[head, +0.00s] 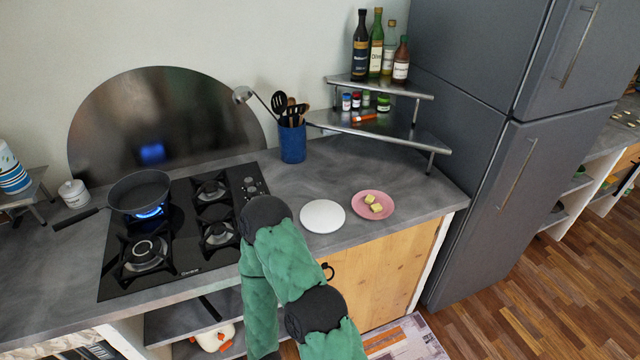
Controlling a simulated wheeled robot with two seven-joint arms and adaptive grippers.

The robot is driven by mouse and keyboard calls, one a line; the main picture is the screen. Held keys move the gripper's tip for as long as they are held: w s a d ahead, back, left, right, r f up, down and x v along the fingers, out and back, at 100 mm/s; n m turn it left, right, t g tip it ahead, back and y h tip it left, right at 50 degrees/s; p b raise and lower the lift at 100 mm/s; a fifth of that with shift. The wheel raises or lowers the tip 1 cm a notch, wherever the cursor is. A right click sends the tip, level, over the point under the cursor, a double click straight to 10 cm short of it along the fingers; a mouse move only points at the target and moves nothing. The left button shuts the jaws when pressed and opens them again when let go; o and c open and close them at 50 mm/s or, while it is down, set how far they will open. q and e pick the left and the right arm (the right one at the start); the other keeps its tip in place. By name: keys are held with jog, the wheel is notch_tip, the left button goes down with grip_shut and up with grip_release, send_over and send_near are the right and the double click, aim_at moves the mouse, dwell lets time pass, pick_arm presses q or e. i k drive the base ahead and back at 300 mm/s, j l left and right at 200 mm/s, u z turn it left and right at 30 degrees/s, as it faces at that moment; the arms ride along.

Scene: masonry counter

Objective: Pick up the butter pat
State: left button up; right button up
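Two small pale-yellow butter pats lie on a pink plate (359,212) on the counter, right of the stove. One pat (369,198) is slightly farther back; the other (376,207) is just in front and to the right. They are close together, and I cannot tell whether they touch. One of my green arms rises from the bottom edge and bends in front of the counter, left of the plate. No gripper shows in the head view, so neither fingers nor any grip can be seen.
A white round plate (322,216) sits left of the pink plate. A pan (139,191) stands over a lit blue flame on the stove (180,262). A blue utensil holder (292,143) and a corner shelf (432,143) with bottles stand behind. The fridge (490,130) bounds the right.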

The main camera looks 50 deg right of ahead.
aim_at(376, 207)
jog(key=z, duration=2.2)
jog(key=u, duration=0.65)
jog(key=i+l+u, duration=0.1)
jog(key=l+u, duration=1.45)
jog(key=k+l, duration=0.05)
